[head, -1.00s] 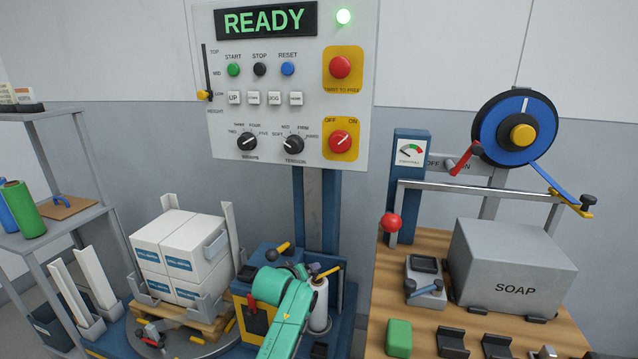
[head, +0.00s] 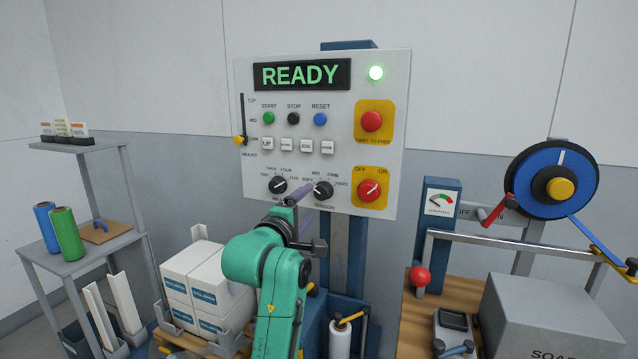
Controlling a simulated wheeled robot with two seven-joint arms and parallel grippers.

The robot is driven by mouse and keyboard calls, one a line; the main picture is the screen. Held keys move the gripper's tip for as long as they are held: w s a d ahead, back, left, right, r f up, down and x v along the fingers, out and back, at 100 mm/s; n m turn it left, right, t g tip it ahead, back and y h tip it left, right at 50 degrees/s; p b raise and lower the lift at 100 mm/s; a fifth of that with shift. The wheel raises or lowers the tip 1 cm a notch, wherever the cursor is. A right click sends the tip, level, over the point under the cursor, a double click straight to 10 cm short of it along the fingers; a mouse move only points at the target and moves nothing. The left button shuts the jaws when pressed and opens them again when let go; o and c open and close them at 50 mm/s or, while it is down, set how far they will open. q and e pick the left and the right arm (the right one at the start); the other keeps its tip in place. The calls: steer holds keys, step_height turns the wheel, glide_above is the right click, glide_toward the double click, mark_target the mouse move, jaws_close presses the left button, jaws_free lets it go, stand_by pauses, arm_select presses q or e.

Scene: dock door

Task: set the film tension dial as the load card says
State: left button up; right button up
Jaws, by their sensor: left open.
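The tension dial (head: 323,190) is a black knob low on the white control panel (head: 250,90), with labels including soft, mid and firm around it. Its pointer is too small to read surely. My left gripper (head: 303,209) is open just below and left of the dial, its fingers pointing up at the panel. A finger overlaps the dial's left edge in the picture; I cannot tell whether it touches. The gripper covers part of the lettering beside the dial. My right gripper is not in view. Small cards (head: 64,129) stand on the left shelf, too small to read.
Close by are the wraps dial (head: 278,186) and the red off/on switch (head: 369,191). White boxes (head: 190,270) stand below left, and a grey soap box (head: 545,310) sits on the right bench.

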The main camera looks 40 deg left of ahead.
mark_target(321, 194)
arm_select(q)
steer(key=p+x, duration=0.1)
steer(key=x, duration=0.7)
steer(key=shift+f, duration=0.1)
jaws_close()
